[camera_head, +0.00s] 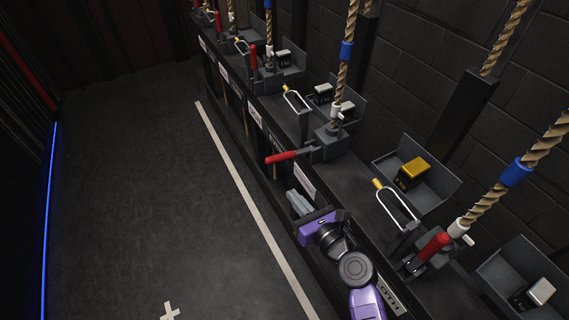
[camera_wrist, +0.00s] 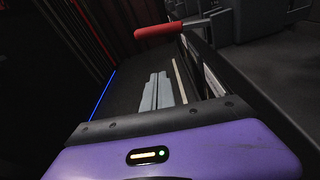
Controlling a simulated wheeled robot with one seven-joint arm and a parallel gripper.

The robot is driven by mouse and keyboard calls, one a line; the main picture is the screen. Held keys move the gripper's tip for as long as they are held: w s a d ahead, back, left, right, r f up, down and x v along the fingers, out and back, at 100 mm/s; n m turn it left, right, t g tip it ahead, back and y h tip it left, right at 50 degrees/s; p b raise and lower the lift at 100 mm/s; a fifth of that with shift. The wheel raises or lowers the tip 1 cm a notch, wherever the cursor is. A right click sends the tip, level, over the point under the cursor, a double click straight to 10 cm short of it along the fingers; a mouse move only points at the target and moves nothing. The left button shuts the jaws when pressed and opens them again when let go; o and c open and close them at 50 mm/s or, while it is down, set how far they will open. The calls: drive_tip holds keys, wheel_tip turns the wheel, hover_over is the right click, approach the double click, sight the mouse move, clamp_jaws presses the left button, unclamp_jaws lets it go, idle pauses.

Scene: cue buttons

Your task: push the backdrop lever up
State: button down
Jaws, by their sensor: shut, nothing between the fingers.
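One lever with a red handle (camera_head: 281,157) sticks out roughly level from the rail toward the aisle. It also shows in the wrist view, where the red handle (camera_wrist: 172,30) lies beyond the fingertips, near the top. My gripper (camera_head: 298,203) is shut and empty. In the head view it is below the red handle and apart from it, beside the rail's front face. In the wrist view its grey fingers (camera_wrist: 158,92) lie together. The label (camera_head: 304,181) near this lever is too small to read, so I cannot confirm it is the backdrop lever.
Another red lever (camera_head: 432,247) stands upright to the right, with a rope (camera_head: 483,208) above it. White wire loops (camera_head: 396,203) and trays with weights (camera_head: 411,172) line the rail. The floor (camera_head: 150,190) to the left is open, with a pale tape line (camera_head: 246,200).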

sight(292, 155)
drive_tip(key=shift+m, duration=0.3)
drive_tip(key=b+x, duration=0.3)
drive_tip(key=x, duration=0.7)
drive_tip(key=shift+s+d+r+p, duration=0.1)
drive_tip(key=shift+d+r+p, duration=0.15)
drive_tip(key=shift+r+p, duration=0.5)
drive_tip(key=shift+d+r+p, duration=0.25)
drive_tip(key=shift+r+p, duration=0.1)
drive_tip(key=shift+r, duration=0.8)
drive_tip(key=shift+r, duration=0.1)
